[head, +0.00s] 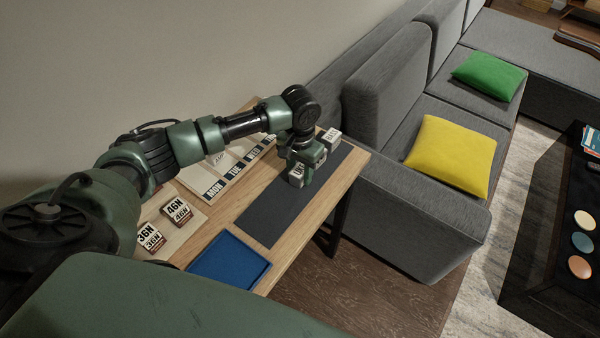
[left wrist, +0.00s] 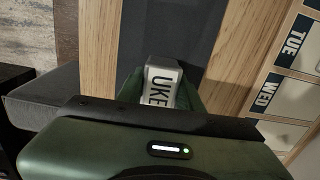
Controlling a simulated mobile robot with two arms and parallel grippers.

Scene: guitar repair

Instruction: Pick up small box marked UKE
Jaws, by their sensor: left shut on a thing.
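My left gripper (head: 301,170) is low over the dark mat (head: 263,215) near the far end of the wooden table. It is shut on the small box marked UKE (left wrist: 161,83), a pale box with dark letters seen between the fingers in the left wrist view. In the head view the box (head: 297,171) is partly hidden by the gripper. I cannot tell whether the box still touches the mat. My right gripper is not in view.
Another small pale box (head: 331,136) stands just beyond my gripper. A blue tray (head: 230,262), boxes marked 36N (head: 150,238) and 46N (head: 176,210), and a board with day labels (head: 214,189) are on the table (head: 306,222). A grey sofa (head: 420,215) stands close to the table's right end.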

